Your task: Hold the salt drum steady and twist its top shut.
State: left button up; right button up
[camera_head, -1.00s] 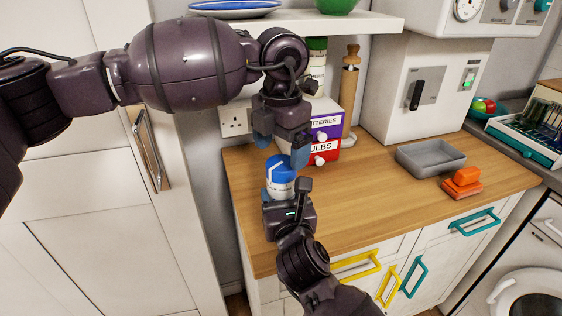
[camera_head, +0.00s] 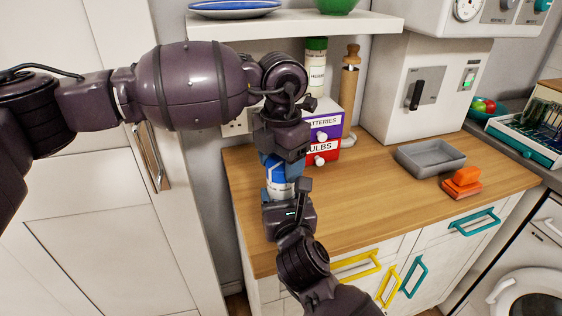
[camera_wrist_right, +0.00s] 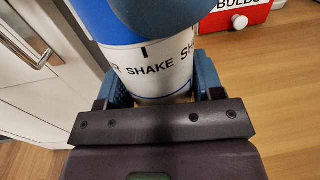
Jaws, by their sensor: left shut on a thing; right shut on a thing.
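The salt drum (camera_head: 279,189) stands upright near the counter's left front edge, with a white body and a blue top (camera_head: 277,174). My left gripper (camera_head: 280,164) comes from above and is shut on the blue top, partly covering it. My right gripper (camera_head: 284,201) is shut around the lower white body from the front. The right wrist view shows the drum (camera_wrist_right: 158,72) between blue fingers, with the word SHAKE facing the camera and a short black mark just above it. Other words at the sides are cut off. The left gripper's fingers hide much of the top there.
Purple and red boxes (camera_head: 326,151) stand behind the drum, with a wooden pepper mill (camera_head: 349,90) and a shaker (camera_head: 316,70). A grey tray (camera_head: 430,157) and an orange object (camera_head: 463,183) lie to the right. A shelf (camera_head: 300,23) overhangs the back. The middle of the counter (camera_head: 370,195) is clear.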

pick_arm(q)
jog(key=shift+n, duration=0.4)
jog(key=n, duration=1.3)
jog(key=shift+n, duration=0.3)
jog(key=n, duration=0.4)
jog(key=shift+n, duration=0.3)
jog(key=n, duration=0.4)
jog(key=shift+n, duration=0.4)
jog(key=o, duration=0.9)
